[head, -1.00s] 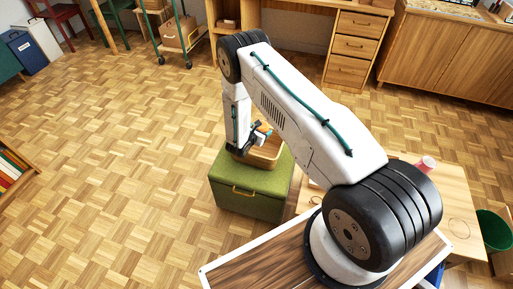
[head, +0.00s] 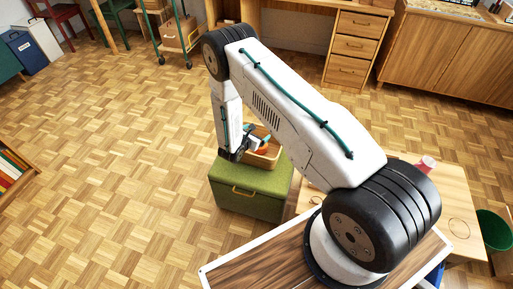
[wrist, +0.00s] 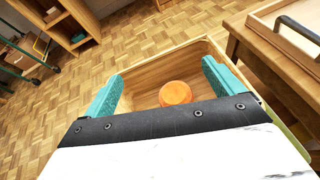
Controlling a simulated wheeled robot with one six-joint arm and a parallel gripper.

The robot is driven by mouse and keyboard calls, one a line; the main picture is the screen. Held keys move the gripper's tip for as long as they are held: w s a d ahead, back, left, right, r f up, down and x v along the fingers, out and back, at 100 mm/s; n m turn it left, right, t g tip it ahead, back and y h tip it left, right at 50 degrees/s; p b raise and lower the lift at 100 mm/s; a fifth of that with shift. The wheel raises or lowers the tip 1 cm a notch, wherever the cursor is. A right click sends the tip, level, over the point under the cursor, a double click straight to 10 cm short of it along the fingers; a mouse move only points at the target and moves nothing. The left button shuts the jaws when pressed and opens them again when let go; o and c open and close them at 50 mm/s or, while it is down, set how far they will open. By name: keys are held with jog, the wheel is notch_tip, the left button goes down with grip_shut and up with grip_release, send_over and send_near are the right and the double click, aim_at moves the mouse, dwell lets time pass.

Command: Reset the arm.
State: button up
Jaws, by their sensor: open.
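My gripper (head: 262,137) is above the left part of a wooden box (head: 266,157) that stands on a green storage seat (head: 250,187). In the wrist view its two teal fingers (wrist: 161,88) are spread wide with nothing between them. An orange round thing (wrist: 175,93) lies inside the wooden box (wrist: 140,75), beyond the fingers; its orange also shows beside the gripper in the head view (head: 263,151). My arm reaches out from the lower right, bent at the elbow, with its forearm hanging down.
A light wooden table (head: 458,205) with a pinkish cup (head: 426,163) stands right of the green seat. A desk with drawers (head: 355,48) and a cabinet (head: 450,50) stand at the back. The parquet floor (head: 110,170) on the left is largely open.

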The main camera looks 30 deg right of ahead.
jog(key=shift+v, duration=1.45)
